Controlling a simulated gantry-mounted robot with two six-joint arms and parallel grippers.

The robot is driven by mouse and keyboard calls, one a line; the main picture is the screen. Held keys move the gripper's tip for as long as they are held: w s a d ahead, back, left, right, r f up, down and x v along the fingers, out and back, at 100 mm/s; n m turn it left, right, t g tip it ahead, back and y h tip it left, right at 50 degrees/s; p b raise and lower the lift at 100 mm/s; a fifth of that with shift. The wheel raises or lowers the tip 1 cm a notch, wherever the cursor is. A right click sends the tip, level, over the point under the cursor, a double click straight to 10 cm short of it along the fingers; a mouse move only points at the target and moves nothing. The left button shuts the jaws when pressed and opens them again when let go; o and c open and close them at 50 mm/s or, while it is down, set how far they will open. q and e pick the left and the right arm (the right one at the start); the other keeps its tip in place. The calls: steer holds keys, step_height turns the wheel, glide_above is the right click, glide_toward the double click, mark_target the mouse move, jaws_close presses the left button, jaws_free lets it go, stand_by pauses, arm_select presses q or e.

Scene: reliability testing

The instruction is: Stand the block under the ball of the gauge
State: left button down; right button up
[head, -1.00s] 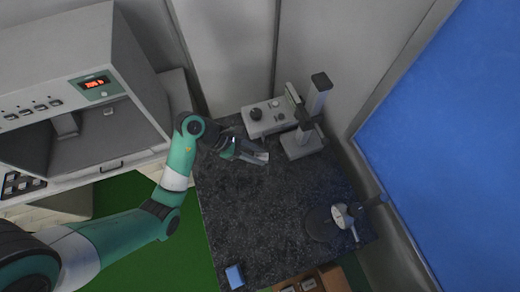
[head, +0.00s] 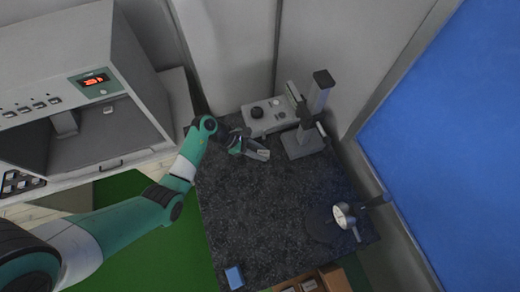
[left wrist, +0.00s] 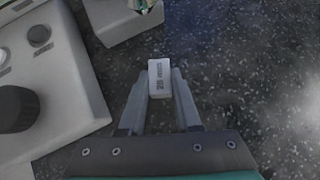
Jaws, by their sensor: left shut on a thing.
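My left gripper (head: 258,152) is over the far left part of the dark speckled bench top, in front of a grey control box. In the left wrist view its two fingers (left wrist: 158,100) are shut on a small pale block (left wrist: 160,77) with dark marking on its face. A dial gauge (head: 344,216) with a round white face is on a stand at the right front of the bench, well apart from the gripper. Its ball is too small to make out. My right gripper is not in view.
A grey control box (head: 269,117) with a black knob and an upright post stand (head: 306,140) are at the back. A blue item (head: 234,277) lies at the front left edge, near a brown compartmented box (head: 334,280). The bench middle is clear.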

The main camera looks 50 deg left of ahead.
arm_select(q)
steer(key=shift+f, duration=0.15)
steer(key=c, duration=0.6)
jaws_free()
steer(key=shift+r, duration=0.2)
steer(key=shift+s+a+r, duration=0.1)
steer(key=shift+a+r, duration=0.1)
steer(key=shift+r, duration=0.05)
steer(key=v, duration=1.1)
steer(key=shift+s+p, duration=0.2)
steer(key=shift+p, duration=0.1)
steer(key=shift+r, duration=0.1)
